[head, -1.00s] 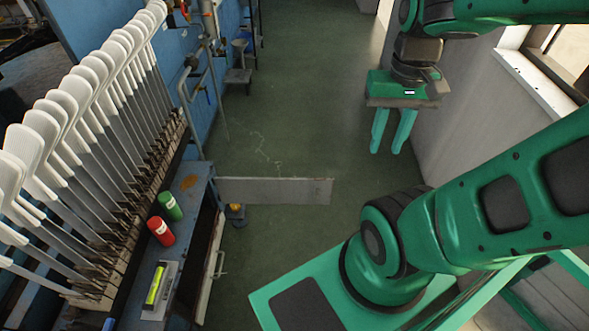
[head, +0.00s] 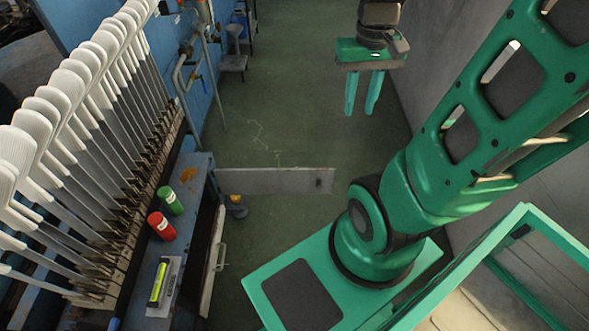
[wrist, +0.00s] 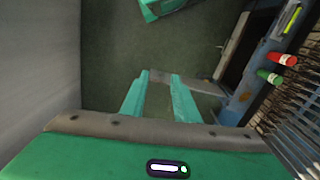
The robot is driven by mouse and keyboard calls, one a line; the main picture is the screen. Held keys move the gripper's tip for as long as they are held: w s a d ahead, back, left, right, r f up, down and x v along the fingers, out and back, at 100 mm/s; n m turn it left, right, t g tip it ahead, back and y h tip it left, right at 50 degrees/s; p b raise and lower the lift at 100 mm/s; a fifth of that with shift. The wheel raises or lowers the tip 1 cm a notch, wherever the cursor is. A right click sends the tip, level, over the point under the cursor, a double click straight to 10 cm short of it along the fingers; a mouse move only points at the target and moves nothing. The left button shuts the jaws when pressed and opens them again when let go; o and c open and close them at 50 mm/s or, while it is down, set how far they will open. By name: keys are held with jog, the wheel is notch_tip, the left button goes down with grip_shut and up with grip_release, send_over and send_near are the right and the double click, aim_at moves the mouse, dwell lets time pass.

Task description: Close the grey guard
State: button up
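The grey guard (head: 262,181) is a long flat panel standing out from the side of the blue machine over the floor, swung open across the aisle. A dark mark shows near its free end. My gripper (head: 361,110) is beyond the guard and to its right in the head view, fingers pointing down, apart and empty. It does not appear to touch the guard. In the wrist view, the guard (wrist: 203,86) shows beyond and to the right of my open fingertips (wrist: 160,76).
The blue machine edge (head: 196,170) carries a green can (head: 170,201), a red can (head: 161,227) and a yellow-green level vial (head: 158,284). A row of white sock boards (head: 75,90) stands at left. A pale wall (head: 450,60) bounds the right. The green floor between is mostly clear.

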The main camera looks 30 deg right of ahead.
jog(key=w+d+f+n, duration=0.2)
jog(key=w+f, duration=0.7)
jog(key=w, duration=0.2)
jog(key=w+d+f+n, duration=0.1)
jog(key=w+d+f, duration=0.2)
jog(key=w+f, duration=0.7)
jog(key=w+f+n, duration=0.1)
jog(key=w+f, duration=0.1)
jog(key=f, duration=0.7)
jog(key=w+a+f+n, duration=0.1)
jog(key=w+f, duration=0.2)
jog(key=f, duration=0.6)
jog(key=w+a+f, duration=0.1)
jog(key=w+f, duration=0.2)
jog(key=f, duration=0.6)
jog(key=shift+n, duration=0.4)
notch_tip(320, 180, down, 11)
jog(key=shift+f, duration=0.2)
jog(key=shift+s, duration=0.1)
grip_shut()
